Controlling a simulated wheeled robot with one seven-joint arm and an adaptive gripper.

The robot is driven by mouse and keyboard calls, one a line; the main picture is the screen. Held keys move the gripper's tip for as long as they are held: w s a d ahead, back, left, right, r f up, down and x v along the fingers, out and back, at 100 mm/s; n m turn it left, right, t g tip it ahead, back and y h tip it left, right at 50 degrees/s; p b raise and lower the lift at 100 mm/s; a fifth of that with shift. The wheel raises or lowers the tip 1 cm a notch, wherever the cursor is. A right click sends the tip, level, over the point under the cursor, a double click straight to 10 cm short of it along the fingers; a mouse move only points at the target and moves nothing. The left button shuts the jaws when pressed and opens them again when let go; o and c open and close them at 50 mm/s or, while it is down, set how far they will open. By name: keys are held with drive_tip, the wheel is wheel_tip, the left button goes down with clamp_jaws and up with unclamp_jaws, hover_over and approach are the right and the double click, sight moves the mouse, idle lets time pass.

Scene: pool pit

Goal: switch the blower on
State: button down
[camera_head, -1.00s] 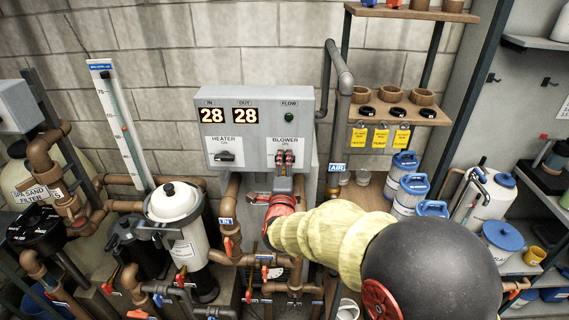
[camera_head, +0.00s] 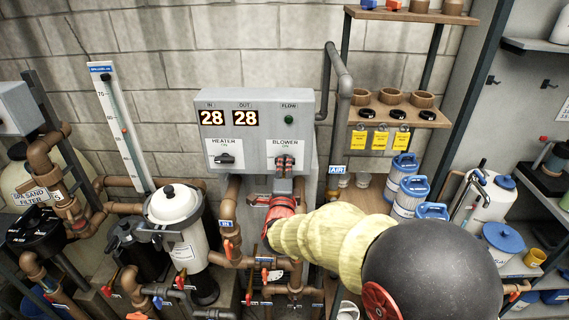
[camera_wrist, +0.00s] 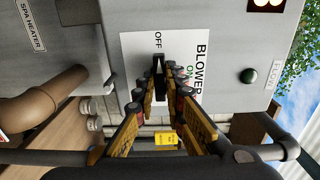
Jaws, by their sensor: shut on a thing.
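The grey control box (camera_head: 254,103) is on the wall side, with a white blower plate on its lower right. In the wrist view the blower plate (camera_wrist: 190,50) appears turned sideways, with OFF and ON marks. The black blower knob (camera_wrist: 158,76) has a white pointer directed at OFF. My gripper (camera_wrist: 159,84) is shut on the knob, one finger on each side. In the head view my gripper (camera_head: 285,162) covers most of the knob.
The heater knob (camera_head: 225,158) sits left of the blower plate. A green flow lamp (camera_head: 289,119) is above it. A grey pipe (camera_head: 343,75) runs at the box's right. Brown pipes and a white strainer (camera_head: 176,215) stand below left.

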drive_tip(key=shift+f+b, duration=0.15)
drive_tip(key=shift+b, duration=0.2)
drive_tip(key=shift+f+m+b, duration=0.1)
drive_tip(key=shift+m+b, duration=0.5)
drive_tip(key=shift+b, duration=0.45)
drive_tip(key=m+b, duration=0.3)
drive_tip(key=b, duration=0.3)
drive_tip(key=m+b, duration=0.6)
drive_tip(key=b, duration=0.5)
drive_tip(key=shift+f, duration=0.1)
drive_tip(key=m, duration=0.2)
drive_tip(key=shift+r+m, duration=0.2)
drive_tip(key=shift+m, duration=0.2)
drive_tip(key=m, duration=0.5)
drive_tip(key=shift+m, duration=0.3)
drive_tip(key=c, duration=1.8)
unclamp_jaws()
drive_tip(key=shift+r, duration=0.1)
drive_tip(key=shift+o, duration=0.2)
drive_tip(key=shift+s, duration=0.15)
